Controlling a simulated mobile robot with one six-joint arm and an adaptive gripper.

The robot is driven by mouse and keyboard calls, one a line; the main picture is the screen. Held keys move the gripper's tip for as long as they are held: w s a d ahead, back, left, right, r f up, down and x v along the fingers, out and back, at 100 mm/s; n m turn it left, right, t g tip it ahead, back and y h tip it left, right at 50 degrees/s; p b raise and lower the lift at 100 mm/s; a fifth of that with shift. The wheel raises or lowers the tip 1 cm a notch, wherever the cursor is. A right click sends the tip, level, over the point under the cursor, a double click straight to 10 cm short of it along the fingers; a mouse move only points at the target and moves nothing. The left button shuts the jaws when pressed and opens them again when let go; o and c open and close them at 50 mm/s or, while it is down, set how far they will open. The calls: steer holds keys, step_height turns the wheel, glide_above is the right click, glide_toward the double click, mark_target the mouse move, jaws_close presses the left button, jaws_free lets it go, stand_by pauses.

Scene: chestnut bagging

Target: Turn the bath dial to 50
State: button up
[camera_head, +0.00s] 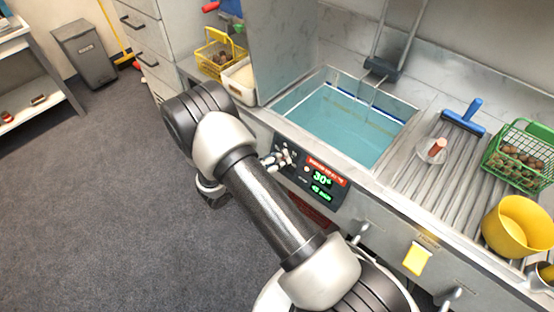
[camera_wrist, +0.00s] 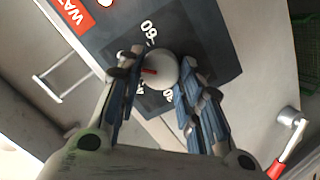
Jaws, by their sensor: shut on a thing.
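The bath dial is a pale round knob (camera_wrist: 163,66) with a red mark, on a dark control panel (camera_wrist: 195,30). White numbers ring it; one reads 60, others are partly covered. My gripper (camera_wrist: 156,80) has its fingers on both sides of the dial and is shut on it. In the head view my gripper (camera_head: 279,159) is at the left end of the panel and hides the dial. The panel's display (camera_head: 321,180) shows green digits that read 30, with a smaller green line below. The water bath (camera_head: 335,125) lies behind the panel.
A yellow basket (camera_head: 220,48) and a white tub (camera_head: 240,80) stand left of the bath. On the ribbed drainboard at right are a blue-handled tool (camera_head: 463,120), a green basket (camera_head: 505,180) and a yellow bucket (camera_head: 517,225). Levers stick out along the counter front.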

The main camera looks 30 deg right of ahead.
stand_by(0.3)
steer(key=o, duration=1.1)
steer(key=shift+c, duration=0.2)
steer(key=shift+a, duration=0.1)
steer(key=v, duration=1.2)
